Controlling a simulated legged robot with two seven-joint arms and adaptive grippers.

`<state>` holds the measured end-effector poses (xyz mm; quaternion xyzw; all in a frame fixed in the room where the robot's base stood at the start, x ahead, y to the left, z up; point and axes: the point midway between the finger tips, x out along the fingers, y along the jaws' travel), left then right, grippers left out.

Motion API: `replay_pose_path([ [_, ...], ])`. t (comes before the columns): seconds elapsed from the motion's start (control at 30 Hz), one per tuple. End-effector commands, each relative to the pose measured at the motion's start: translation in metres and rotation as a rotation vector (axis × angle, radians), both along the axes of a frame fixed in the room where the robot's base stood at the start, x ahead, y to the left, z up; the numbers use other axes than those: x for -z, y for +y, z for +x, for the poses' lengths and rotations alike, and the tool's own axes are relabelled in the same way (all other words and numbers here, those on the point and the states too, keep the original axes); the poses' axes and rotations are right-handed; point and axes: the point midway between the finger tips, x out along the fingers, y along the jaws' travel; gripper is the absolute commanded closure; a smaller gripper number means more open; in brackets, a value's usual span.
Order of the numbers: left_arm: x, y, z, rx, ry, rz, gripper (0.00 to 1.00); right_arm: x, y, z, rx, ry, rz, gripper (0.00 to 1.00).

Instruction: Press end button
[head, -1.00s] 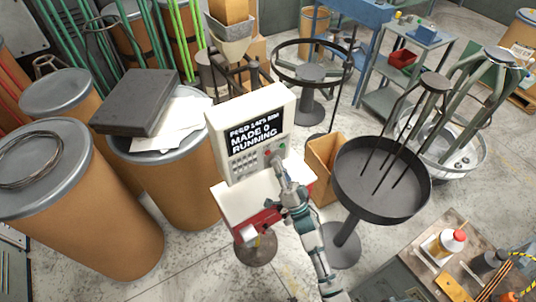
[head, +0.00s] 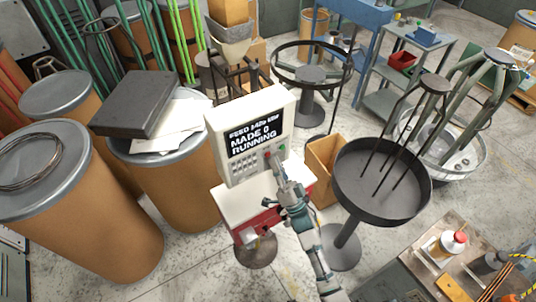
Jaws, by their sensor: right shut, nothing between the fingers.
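The spring coiler's white control box (head: 219,140) stands in the middle of the head view on a white and red base. Its dark screen (head: 255,135) reads "MADE 0" and "RUNNING" under a feed line. A keypad (head: 244,167) and small coloured buttons, a green one (head: 282,148) among them, sit below the screen. My right gripper (head: 274,161) is shut and empty, its tip at the lower right of the panel beside the buttons. It covers part of the button area, and I cannot tell whether it touches a button. My left gripper is not in view.
A round black tray (head: 380,208) on a pedestal stands to the right of my right arm, with a cardboard box (head: 322,170) beside it. Large brown drums (head: 90,225) fill the left. A cart with bottles (head: 435,265) is at lower right.

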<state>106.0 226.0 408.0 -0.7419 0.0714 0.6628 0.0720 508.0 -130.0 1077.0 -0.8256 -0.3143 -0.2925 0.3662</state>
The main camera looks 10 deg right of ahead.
Motion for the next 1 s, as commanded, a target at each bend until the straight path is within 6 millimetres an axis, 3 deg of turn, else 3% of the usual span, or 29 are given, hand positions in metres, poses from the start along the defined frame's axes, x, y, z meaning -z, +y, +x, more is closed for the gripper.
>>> replay_pose_path([
  [1.0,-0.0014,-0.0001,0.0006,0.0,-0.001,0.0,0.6,-0.0014,0.0027,0.007,0.0,0.0,0.0,1.0],
])
